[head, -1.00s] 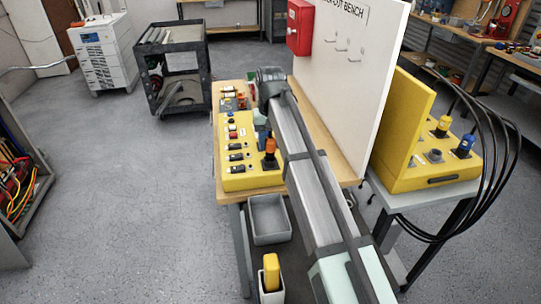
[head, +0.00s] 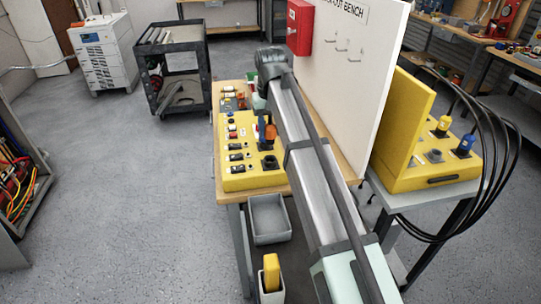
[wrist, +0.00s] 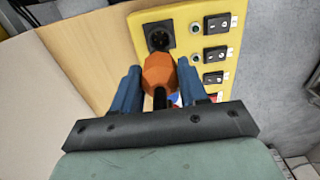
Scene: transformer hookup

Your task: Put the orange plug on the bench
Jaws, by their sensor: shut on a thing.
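The orange plug (head: 271,132) is held in my gripper (head: 265,130), above the sloped yellow panel (head: 250,184) on the wooden bench (head: 230,87). In the wrist view my two blue fingers (wrist: 160,82) are shut on either side of the orange plug (wrist: 158,70), with its black lead toward the wrist. A black round socket (wrist: 159,36) on the panel shows empty just beyond the plug; it also shows in the head view (head: 270,163). The plug is apart from the socket. Bare bench wood (wrist: 85,45) lies left of the panel in the wrist view.
A white upright board (head: 345,85) with a red box (head: 300,27) stands along the bench's right side. Beyond it, a second yellow panel (head: 432,120) carries yellow and blue plugs with black cables. A grey bin (head: 268,219) sits below the bench.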

